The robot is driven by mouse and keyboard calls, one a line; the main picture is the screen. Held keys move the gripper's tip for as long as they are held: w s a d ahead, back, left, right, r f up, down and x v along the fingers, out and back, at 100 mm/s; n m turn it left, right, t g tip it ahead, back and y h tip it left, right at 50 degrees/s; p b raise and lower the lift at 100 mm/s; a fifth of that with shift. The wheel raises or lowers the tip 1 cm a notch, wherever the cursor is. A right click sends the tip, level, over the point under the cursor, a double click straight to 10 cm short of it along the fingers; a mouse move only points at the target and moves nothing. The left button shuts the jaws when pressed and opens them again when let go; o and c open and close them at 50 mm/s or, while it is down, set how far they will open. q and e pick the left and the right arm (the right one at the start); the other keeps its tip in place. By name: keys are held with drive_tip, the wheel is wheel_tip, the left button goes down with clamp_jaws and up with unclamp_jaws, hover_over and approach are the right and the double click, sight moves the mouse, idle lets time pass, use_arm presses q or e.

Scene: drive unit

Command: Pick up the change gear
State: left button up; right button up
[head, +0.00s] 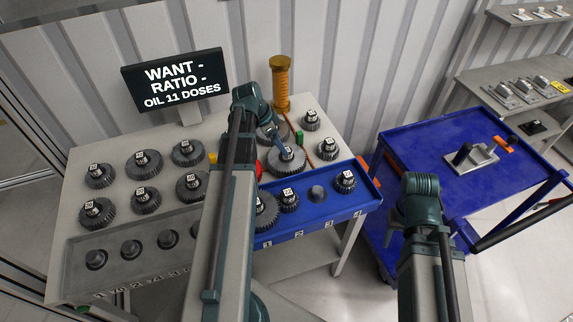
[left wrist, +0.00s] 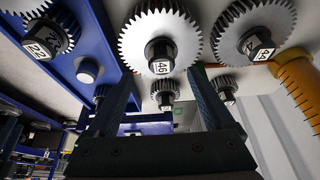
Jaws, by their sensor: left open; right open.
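A large grey change gear (head: 287,160) with a dark hub and a white number label stands at the right part of the bench. In the left wrist view the gear (left wrist: 143,28) has a label that looks like 46. My left gripper (head: 281,140) is open at this gear. In the left wrist view its two fingers (left wrist: 162,85) stand apart either side of the hub, with nothing clamped. Whether they touch the hub I cannot tell. My right gripper (head: 390,239) is open and empty, low beside the blue cart, partly hidden by its own wrist.
Several other gears (head: 143,163) stand in rows on the grey bench. A blue tray (head: 300,224) with numbered places holds gears just in front. An orange-yellow cylinder (head: 281,85) stands behind. A sign (head: 175,80) reads "WANT - RATIO - OIL 11 DOSES". A blue cart (head: 430,140) stands right.

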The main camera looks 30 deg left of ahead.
use_arm(q)
drive_tip(key=b+x, duration=0.4)
drive_tip(key=x, duration=0.1)
drive_tip(key=shift+w+f+b, duration=0.15)
drive_tip(key=shift+f+b, duration=0.05)
drive_tip(key=shift+b, duration=0.2)
drive_tip(key=shift+r, duration=0.1)
clamp_jaws()
idle(0.3)
